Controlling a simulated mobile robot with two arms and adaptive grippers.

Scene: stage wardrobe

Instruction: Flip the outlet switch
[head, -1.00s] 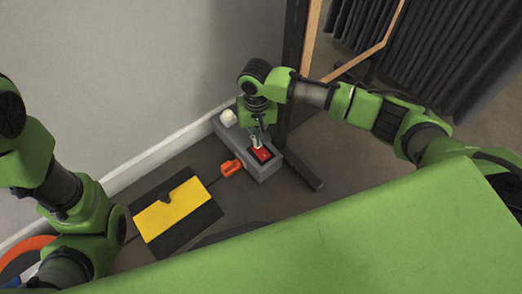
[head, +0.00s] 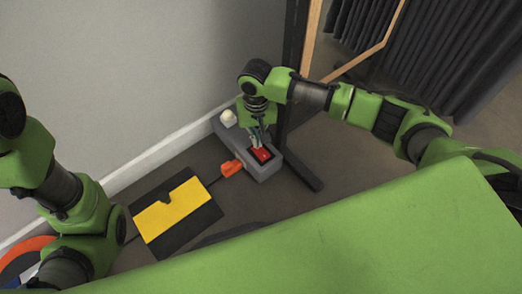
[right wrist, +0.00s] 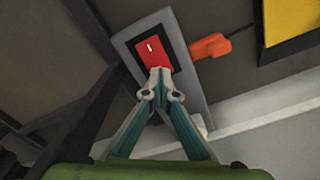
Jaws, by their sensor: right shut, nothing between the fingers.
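The grey outlet box (head: 263,174) lies on the floor by the wall, with a red rocker switch (head: 262,154) set in a black frame at its near end. In the right wrist view the red switch (right wrist: 153,52) shows a white line mark. My right gripper (head: 257,145) is shut and empty, pointing down at the switch. In the right wrist view its fingertips (right wrist: 159,72) are at the lower edge of the switch; I cannot tell whether they press on it. The left arm shows at the left of the head view, but its gripper is out of view.
An orange plug (head: 232,169) sits at the box's side, and a white round thing (head: 228,117) is at its far end. A yellow and black mat or case (head: 172,213) lies to the left. A dark frame foot (head: 303,172) stands close on the right.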

